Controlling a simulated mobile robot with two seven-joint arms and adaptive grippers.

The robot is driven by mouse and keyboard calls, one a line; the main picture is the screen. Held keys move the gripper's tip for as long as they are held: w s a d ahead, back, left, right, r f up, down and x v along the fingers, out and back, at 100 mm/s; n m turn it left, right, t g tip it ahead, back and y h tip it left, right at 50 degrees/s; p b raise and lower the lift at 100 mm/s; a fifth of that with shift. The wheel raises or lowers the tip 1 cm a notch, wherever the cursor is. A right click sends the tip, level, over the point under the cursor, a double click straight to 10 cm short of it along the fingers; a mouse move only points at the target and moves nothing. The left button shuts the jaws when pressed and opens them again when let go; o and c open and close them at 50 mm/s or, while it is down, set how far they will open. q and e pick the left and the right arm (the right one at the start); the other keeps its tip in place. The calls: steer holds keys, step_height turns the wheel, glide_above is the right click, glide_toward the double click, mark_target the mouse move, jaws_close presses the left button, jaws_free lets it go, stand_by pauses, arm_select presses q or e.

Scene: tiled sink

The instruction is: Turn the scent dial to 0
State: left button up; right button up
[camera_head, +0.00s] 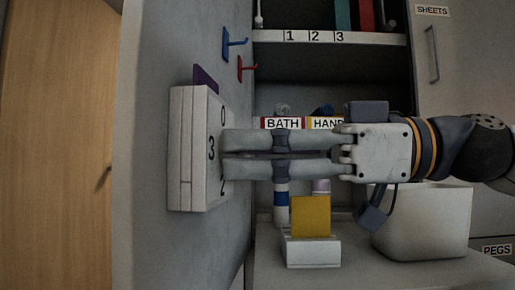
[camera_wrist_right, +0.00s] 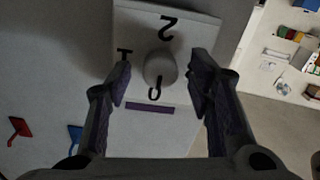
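The scent dial is a round grey knob (camera_wrist_right: 160,68) on a white box (camera_head: 190,150) fixed to the grey wall at left. In the head view the numerals 0, 3 and 2 show on its face; in the right wrist view 2, 1 and 0 show around the knob. I cannot make out a pointer on the knob. My right gripper (camera_head: 226,154) reaches in from the right to the box's face, hiding the knob in the head view. In the right wrist view its open fingers (camera_wrist_right: 160,72) stand either side of the knob, with gaps visible. My left gripper is not in view.
A purple strip (camera_wrist_right: 150,108) lies beside the 0. Blue (camera_head: 232,43) and red (camera_head: 244,69) hooks stick out of the wall above. Below my right gripper are a yellow card (camera_head: 310,216) in a white holder and a pale bin (camera_head: 425,225). Labelled shelves (camera_head: 330,38) stand behind.

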steer(key=shift+d, duration=0.1)
steer(key=s+d, duration=0.1)
steer(key=d, duration=1)
steer(key=shift+s+d, duration=0.2)
steer(key=shift+d, duration=0.2)
